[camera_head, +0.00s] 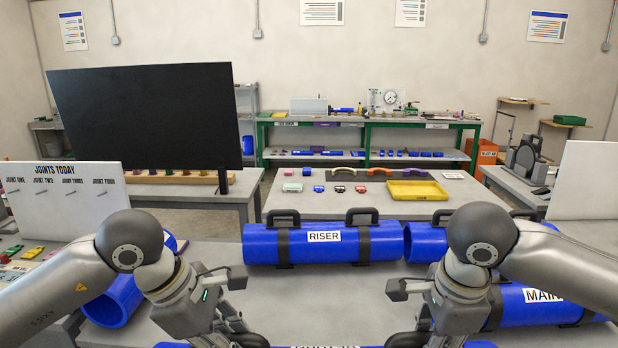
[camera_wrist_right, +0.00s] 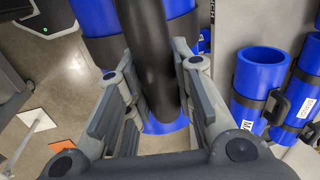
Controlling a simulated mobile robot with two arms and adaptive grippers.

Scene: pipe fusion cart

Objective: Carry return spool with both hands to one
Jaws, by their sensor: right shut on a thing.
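A blue spool, likely the return spool (camera_head: 280,346), shows only as a strip at the bottom edge of the head view, its label cut off. In the right wrist view a blue spool (camera_wrist_right: 98,20) lies behind a black handle (camera_wrist_right: 150,50). My right gripper (camera_wrist_right: 148,100) is shut on that handle, with its fingers on both sides. In the head view the right gripper (camera_head: 412,315) hangs above the bottom edge. My left gripper (camera_head: 238,320) hangs at the lower middle, pointing down; its fingertips and any grip are hidden.
The RISER spool (camera_head: 345,243) lies across the grey table ahead. The MAIN spool (camera_head: 525,305) lies at right, another blue spool (camera_head: 425,242) behind it. A blue pipe (camera_head: 115,303) is at left. A JOINTS TODAY board (camera_head: 65,195) stands left. A yellow tray (camera_head: 417,190) is farther back.

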